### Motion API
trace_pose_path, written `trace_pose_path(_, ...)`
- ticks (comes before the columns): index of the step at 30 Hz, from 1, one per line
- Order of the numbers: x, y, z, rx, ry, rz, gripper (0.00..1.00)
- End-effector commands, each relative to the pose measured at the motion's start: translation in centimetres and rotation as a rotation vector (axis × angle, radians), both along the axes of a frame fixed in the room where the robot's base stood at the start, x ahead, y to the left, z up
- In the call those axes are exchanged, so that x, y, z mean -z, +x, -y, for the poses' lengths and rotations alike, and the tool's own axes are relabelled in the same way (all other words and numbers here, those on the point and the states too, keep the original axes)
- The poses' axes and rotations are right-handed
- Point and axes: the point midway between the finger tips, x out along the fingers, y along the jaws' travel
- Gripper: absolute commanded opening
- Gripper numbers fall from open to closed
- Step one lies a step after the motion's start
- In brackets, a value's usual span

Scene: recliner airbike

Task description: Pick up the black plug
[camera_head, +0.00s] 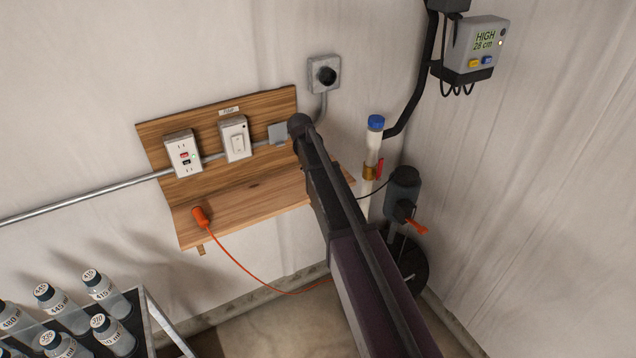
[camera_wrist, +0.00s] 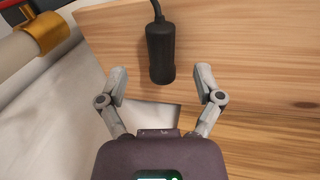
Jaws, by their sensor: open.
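The black plug (camera_wrist: 160,54) shows in the wrist view, lying on the wooden shelf (camera_wrist: 235,45) with its cord running up out of the frame. My gripper (camera_wrist: 161,78) is open, with its two grey fingers spread to the left and right of the plug's near end. The plug is not between closed pads, and I cannot tell the exact gap to it. In the head view, my arm hides the plug and my gripper; the shelf (camera_head: 245,206) shows to the left of the arm.
An orange plug (camera_head: 200,216) with an orange cord lies on the shelf's left end. A wall outlet (camera_head: 183,155) and a switch (camera_head: 235,139) are on the backboard. A pipe with a brass fitting (camera_wrist: 42,33) stands close left of my gripper. A bottle rack (camera_head: 165,325) stands lower left.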

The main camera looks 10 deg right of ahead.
Motion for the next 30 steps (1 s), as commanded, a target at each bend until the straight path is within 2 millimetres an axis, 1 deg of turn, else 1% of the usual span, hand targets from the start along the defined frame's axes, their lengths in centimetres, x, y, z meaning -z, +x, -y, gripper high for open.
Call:
trace_pose_path(14, 0.3, 0.0, 0.1, 0.0, 0.0, 0.0, 0.85)
trace_pose_path(20, 1.3, 0.0, 0.2, -0.001, 0.0, 0.0, 0.85)
trace_pose_path(30, 4.0, 0.0, 0.8, -0.001, 0.0, 0.0, 0.85)
